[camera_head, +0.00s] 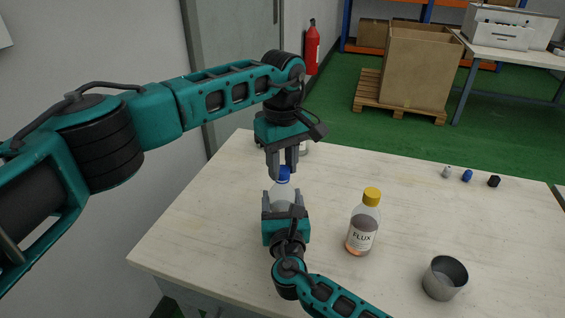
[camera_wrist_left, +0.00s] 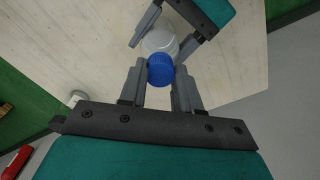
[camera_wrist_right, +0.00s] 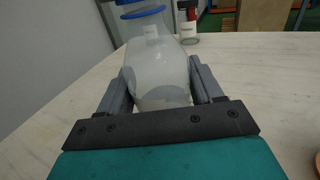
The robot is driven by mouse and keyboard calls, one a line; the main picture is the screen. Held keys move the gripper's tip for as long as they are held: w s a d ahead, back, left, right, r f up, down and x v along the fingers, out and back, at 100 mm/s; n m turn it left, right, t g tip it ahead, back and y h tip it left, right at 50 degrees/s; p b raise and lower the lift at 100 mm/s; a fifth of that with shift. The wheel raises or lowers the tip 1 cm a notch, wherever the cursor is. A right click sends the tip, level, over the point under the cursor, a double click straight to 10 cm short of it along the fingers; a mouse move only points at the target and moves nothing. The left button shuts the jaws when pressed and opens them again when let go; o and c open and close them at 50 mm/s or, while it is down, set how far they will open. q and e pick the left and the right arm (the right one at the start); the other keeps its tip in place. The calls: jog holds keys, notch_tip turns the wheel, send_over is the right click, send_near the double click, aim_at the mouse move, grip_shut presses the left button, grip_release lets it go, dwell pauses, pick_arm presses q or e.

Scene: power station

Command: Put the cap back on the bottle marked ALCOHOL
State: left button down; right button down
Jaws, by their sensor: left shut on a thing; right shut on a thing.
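A clear bottle (camera_head: 281,190) stands on the table in the head view, and no ALCOHOL marking can be read on it. My right gripper (camera_head: 283,200) is shut around its body; the right wrist view shows the bottle (camera_wrist_right: 160,65) between the fingers, with a blue ring near its neck. A blue cap (camera_head: 283,173) is at the bottle's top. My left gripper (camera_head: 282,172) points down from above, shut on this cap, which also shows between its fingers in the left wrist view (camera_wrist_left: 160,68). I cannot tell whether the cap is seated or just above the neck.
A FLUX bottle (camera_head: 362,225) with a yellow cap stands to the right. A metal cup (camera_head: 444,278) is at the front right. A grey cap (camera_head: 447,172), a blue cap (camera_head: 467,176) and a black cap (camera_head: 493,181) lie at the back right.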

pick_arm(q)
jog(key=m, duration=1.2)
jog(key=c, duration=0.8)
grip_release()
jog(key=shift+r, duration=2.25)
jog(key=shift+c, duration=0.3)
